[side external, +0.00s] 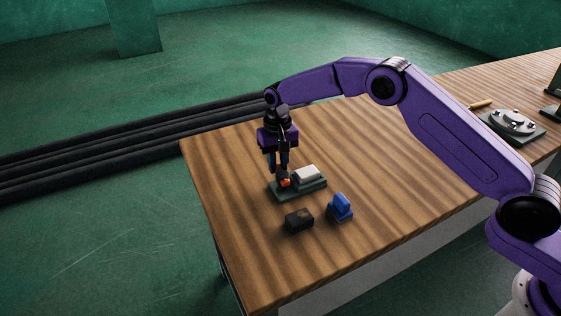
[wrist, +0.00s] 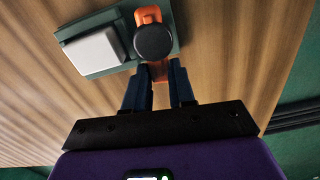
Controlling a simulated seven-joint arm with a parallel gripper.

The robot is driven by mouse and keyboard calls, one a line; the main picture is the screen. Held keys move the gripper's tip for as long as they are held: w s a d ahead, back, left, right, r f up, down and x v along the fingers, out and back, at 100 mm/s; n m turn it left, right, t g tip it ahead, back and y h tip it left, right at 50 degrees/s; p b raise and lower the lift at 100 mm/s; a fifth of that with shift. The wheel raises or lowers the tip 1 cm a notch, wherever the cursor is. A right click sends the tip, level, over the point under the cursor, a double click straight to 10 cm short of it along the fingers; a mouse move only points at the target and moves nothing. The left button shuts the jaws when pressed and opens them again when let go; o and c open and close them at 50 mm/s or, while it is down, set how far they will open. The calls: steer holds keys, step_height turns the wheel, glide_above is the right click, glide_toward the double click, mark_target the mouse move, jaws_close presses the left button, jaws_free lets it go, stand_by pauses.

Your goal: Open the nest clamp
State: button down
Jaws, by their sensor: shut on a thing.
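The nest is a dark green plate (side external: 310,188) on the wooden table, with a pale grey-white block (side external: 307,174) on it. Both show in the wrist view, the plate (wrist: 101,70) and the block (wrist: 94,51). The clamp (side external: 286,183) is orange, at the plate's left end. In the wrist view the orange clamp (wrist: 148,14) is partly hidden by a dark round knob (wrist: 153,43). My gripper (wrist: 161,70) points down at the clamp, its dark blue fingers shut on the orange clamp lever.
A black block (side external: 299,220) and a blue stepped block (side external: 340,208) stand in front of the nest. A round metal fixture (side external: 514,122) on a green plate and a tan stick (side external: 481,104) lie far right. The table (side external: 225,170) is bare left of the nest.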

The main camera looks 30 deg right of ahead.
steer(key=shift+a+n, duration=0.25)
steer(key=shift+n, duration=0.35)
steer(key=c, duration=0.9)
jaws_free()
steer(key=shift+c, duration=0.2)
step_height(320, 180, up, 18)
steer(key=shift+f, duration=0.25)
